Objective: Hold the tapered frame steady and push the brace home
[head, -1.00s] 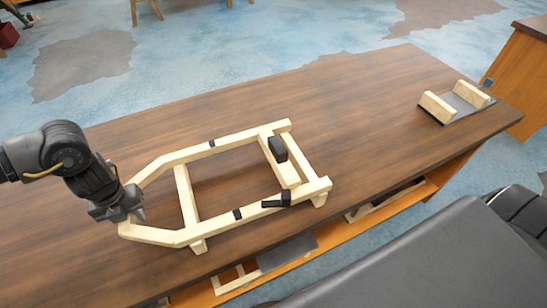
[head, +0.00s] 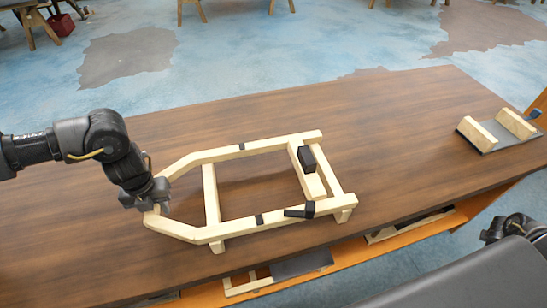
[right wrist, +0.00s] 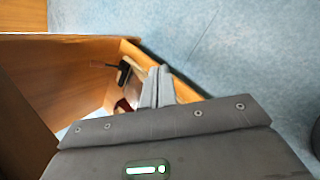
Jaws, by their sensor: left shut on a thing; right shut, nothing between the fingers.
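The tapered frame (head: 183,232), of pale wood, lies on the bench in the head view, its narrow end to the left. My left gripper (head: 150,204) is shut on that narrow end. One crossbar (head: 211,196) spans the frame's middle. A wider pale piece carrying a black block (head: 307,159) lies across inside the right end, close beside the end rail; it may be the brace, and I cannot tell how it is seated. My right gripper (right wrist: 157,88) is shut and empty in the right wrist view, away from the frame; its fingertips are not clear in the head view.
Two wooden blocks on a grey plate (head: 489,144) stand at the bench's right end. A black clamp-like piece (head: 299,212) sits on the frame's near rail. Wooden parts and a grey panel (head: 302,263) lie on the shelf below. The bench top (head: 400,130) between frame and blocks is clear.

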